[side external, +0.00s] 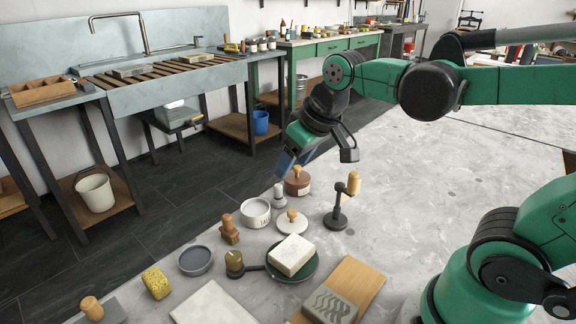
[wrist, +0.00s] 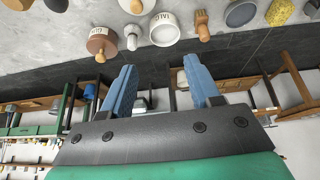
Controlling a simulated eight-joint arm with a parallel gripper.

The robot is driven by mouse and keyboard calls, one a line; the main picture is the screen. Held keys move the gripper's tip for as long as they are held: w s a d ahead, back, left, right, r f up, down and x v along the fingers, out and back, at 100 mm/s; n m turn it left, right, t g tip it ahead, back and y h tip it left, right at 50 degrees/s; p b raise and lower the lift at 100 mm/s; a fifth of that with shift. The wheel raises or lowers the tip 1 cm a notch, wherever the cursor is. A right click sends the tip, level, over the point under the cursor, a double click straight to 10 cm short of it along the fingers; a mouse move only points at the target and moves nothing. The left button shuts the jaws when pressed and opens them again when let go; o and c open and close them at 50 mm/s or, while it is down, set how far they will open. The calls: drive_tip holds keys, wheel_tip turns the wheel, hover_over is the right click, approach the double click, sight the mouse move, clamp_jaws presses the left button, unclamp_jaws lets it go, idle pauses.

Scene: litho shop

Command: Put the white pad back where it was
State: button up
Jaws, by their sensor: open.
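A white round pad with a wooden knob (side external: 291,225) sits on the grey table, between a white talc tub (side external: 256,213) and a dark stand with a wooden handle (side external: 341,207). It shows partly at the top edge of the wrist view (wrist: 148,5). A white rectangular block (side external: 292,254) lies in a dark green dish (side external: 306,273) nearer the camera. My gripper (side external: 290,163) is raised above the table's far edge, beyond the pad and apart from it. In the wrist view its blue fingers (wrist: 164,72) are spread, with nothing between them.
Near the pad stand a brown round knobbed piece (side external: 298,182), a small grey-white knobbed piece (side external: 279,196) and a brown stamp (side external: 229,230). A grey bowl (side external: 196,261), yellow sponge (side external: 156,283) and wooden board (side external: 357,278) lie nearer. The table's right side is mostly clear.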

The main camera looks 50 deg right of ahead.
drive_tip(key=s+f, duration=0.1)
drive_tip(key=s+a+t, duration=0.1)
drive_tip(key=s+f+t, duration=0.1)
drive_tip(key=shift+s+a+f, duration=0.2)
drive_tip(key=shift+a+f, duration=0.1)
